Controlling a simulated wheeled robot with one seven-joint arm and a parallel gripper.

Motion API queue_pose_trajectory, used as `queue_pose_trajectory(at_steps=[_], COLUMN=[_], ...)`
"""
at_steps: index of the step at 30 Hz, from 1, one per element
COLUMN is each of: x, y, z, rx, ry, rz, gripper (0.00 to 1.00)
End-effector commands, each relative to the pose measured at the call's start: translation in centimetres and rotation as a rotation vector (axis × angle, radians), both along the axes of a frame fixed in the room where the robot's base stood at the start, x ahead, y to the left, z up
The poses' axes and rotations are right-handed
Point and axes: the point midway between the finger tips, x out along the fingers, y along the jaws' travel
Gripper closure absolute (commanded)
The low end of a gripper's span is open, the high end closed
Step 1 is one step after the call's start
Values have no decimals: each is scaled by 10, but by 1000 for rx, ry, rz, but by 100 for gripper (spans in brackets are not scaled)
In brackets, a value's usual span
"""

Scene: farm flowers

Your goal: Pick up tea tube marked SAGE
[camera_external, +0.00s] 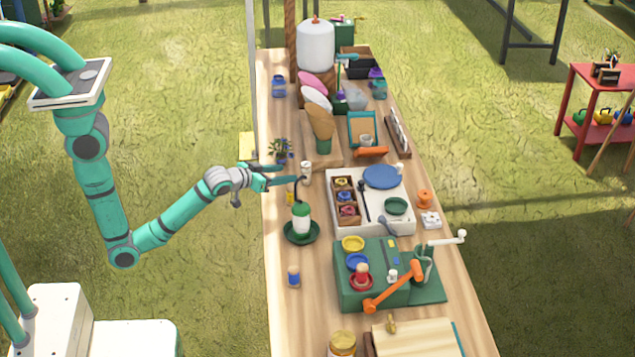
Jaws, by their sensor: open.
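I cannot make out any SAGE lettering at this size, so I cannot tell which item is the SAGE tea tube. Small upright items near my arm include a blue-and-tan one (293,277) at the table's left edge and a yellow one (290,198) just below my gripper. My gripper (288,174) is over the left edge of the wooden table, with its fingers pointing right. It is open, and I see nothing held in it. A small whitish cup-like item (306,169) is close to the fingertips; I cannot tell whether they touch.
A green-and-white lantern-like feeder (302,219) stands on a green dish below the gripper. A white tray (404,222) with a wooden compartment box lies to the right. A potted plant (281,150) is just behind the gripper. Bare wood shows along the table's front left (300,320).

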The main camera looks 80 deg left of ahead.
Motion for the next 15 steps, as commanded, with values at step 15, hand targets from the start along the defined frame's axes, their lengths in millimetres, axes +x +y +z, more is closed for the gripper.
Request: queue_pose_trajectory(at_steps=[15], x=[42], y=[31], z=[-10], rx=[-8], ry=[38], rz=[36], gripper=[49])
